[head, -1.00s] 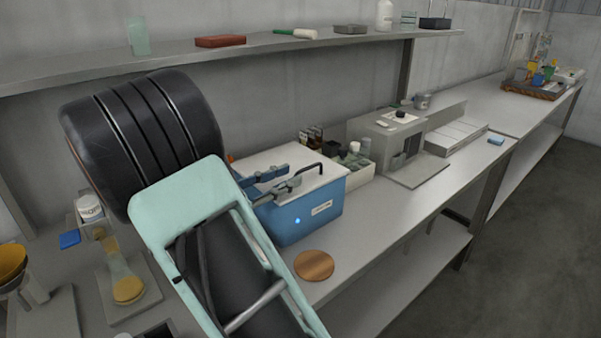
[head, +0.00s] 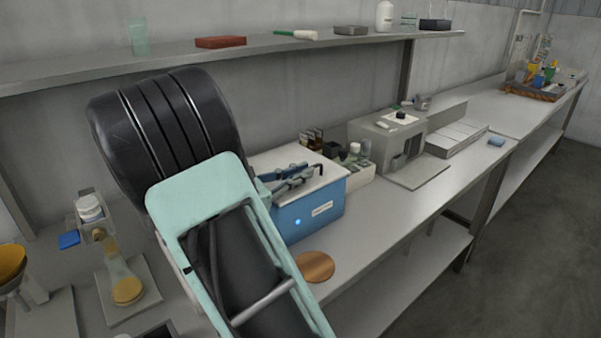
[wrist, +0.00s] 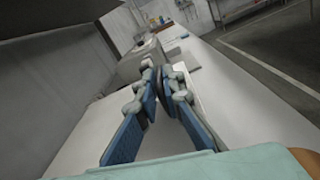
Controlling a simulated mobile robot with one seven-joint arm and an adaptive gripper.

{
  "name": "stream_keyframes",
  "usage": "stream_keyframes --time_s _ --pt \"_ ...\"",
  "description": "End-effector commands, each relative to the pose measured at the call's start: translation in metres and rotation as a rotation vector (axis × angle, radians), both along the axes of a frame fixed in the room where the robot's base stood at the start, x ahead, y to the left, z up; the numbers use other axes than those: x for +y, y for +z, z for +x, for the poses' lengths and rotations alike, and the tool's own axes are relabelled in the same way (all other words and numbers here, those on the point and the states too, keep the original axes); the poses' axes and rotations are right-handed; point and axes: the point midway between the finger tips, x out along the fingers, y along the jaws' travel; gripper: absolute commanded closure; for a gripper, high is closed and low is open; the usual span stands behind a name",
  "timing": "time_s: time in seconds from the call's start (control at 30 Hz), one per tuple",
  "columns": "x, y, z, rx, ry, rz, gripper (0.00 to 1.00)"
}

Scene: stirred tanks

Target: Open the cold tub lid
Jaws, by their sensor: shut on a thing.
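The cold tub (head: 310,213) is a blue box with a pale label and a small lit spot on its front, standing on the bench. Its white lid (head: 283,157) lies flat on top, with a dark bar handle (head: 320,167) at the right side. My gripper (head: 308,173) is just above the lid at the handle, with its fingers shut on it. In the wrist view the blue-padded fingers (wrist: 163,77) converge on a dark piece between their tips. My arm hides the left side of the tub.
A round copper-brown disc (head: 315,266) lies in front of the tub. A white box of bottles (head: 358,168) and a grey instrument (head: 385,140) stand to its right. A shelf (head: 250,53) with small items runs above. The bench front at right is mostly clear.

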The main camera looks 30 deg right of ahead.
Motion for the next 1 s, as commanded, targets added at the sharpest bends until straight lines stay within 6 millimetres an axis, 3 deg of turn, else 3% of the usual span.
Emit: stream_keyframes --time_s 0.47,1.0 --pt "0.001 0.007 0.002 0.017 0.001 -0.002 1.00" --pt "0.003 0.062 0.019 0.265 0.002 -0.037 1.00"
